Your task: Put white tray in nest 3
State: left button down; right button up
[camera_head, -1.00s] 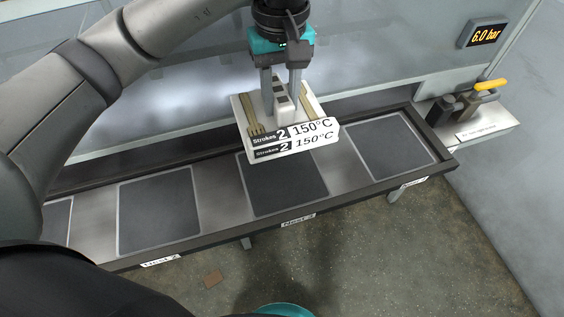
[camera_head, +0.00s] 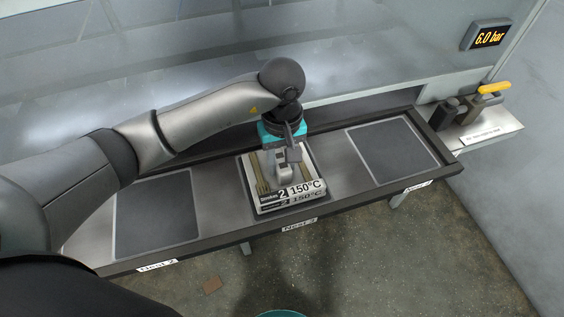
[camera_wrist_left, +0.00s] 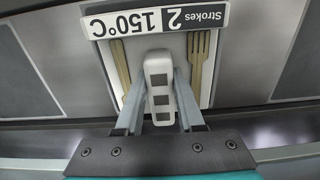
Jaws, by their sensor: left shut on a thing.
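The white tray (camera_head: 313,183) carries wooden cutlery and a label reading "Strokes 2 150°C". In the head view it sits over the dark pad of nest 3 (camera_head: 244,177), whose "Nest 3" label (camera_head: 299,226) is on the front rail. It appears to rest on the pad, with dark margin showing at its left and front. My left gripper (camera_head: 287,160) is above the tray and shut on its central handle. In the left wrist view the two fingers (camera_wrist_left: 160,95) flank the white handle (camera_wrist_left: 159,75), and the tray's label (camera_wrist_left: 155,18) shows too. My right gripper is not in view.
The nest 2 pad (camera_head: 157,215) to the left and the far-right pad (camera_head: 392,152) are empty. A dark raised rail (camera_head: 350,202) borders the bench. At the right are a yellow-handled valve (camera_head: 494,88) and a display reading 6.0 bar (camera_head: 490,37).

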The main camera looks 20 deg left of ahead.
aim_at(282, 161)
pick_arm(q)
jog(key=shift+f, duration=0.25)
jog(key=c, duration=1)
grip_release()
jog(key=shift+f, duration=0.1)
jog(key=o, duration=0.5)
notch_tip(282, 161, up, 12)
jog(key=shift+r+p, duration=0.25)
jog(key=shift+p, duration=0.05)
